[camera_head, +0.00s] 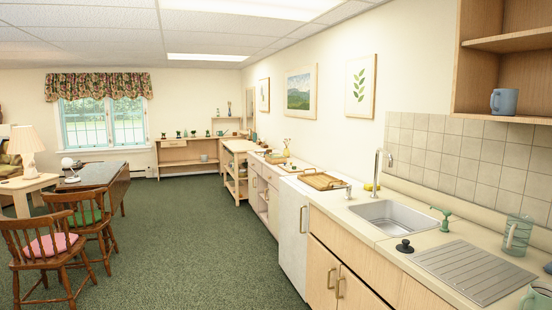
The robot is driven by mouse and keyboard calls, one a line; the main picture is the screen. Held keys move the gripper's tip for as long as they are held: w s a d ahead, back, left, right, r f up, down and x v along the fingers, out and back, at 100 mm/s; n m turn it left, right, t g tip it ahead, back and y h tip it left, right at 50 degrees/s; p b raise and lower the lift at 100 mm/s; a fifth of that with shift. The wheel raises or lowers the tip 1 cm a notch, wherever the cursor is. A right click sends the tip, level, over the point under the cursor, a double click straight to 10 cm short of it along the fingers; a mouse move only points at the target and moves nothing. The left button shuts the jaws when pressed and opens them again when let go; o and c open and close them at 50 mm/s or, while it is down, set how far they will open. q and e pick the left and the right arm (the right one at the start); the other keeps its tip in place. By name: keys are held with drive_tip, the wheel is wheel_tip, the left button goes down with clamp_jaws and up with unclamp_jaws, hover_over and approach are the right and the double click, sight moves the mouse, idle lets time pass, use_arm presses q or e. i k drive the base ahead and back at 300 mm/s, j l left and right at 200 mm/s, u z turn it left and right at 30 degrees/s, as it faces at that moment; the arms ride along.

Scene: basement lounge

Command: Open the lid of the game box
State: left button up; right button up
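I cannot make out a game box with a lid in the head view. Neither of my grippers is in view. A dark drop-leaf table (98,174) stands at the left, with a small white lamp-like object (70,168) at its left end. At the far wall, a wooden desk (178,153) holds several small objects too tiny to identify. A wooden tray (323,181) with raised sides rests on the counter at the right.
A kitchen counter (372,238) with a sink (390,214) runs along the right wall. Two wooden chairs, the nearer with a pink cushion (50,245), stand at the left by the table. Green carpet (190,235) lies clear down the middle.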

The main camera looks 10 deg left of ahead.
sight(278, 161)
drive_tip(key=i+j+u, duration=0.3)
drive_tip(key=i, duration=0.2)
drive_tip(key=i+u, duration=0.25)
drive_tip(key=i, duration=0.3)
drive_tip(key=i+u, duration=0.15)
drive_tip(key=i, duration=4.1)
drive_tip(key=i+j+z, duration=0.1)
drive_tip(key=i+z, duration=0.35)
drive_tip(key=i+j+z, duration=0.3)
drive_tip(key=i+z, duration=0.15)
drive_tip(key=i, duration=0.2)
drive_tip(key=i+j+z, duration=0.45)
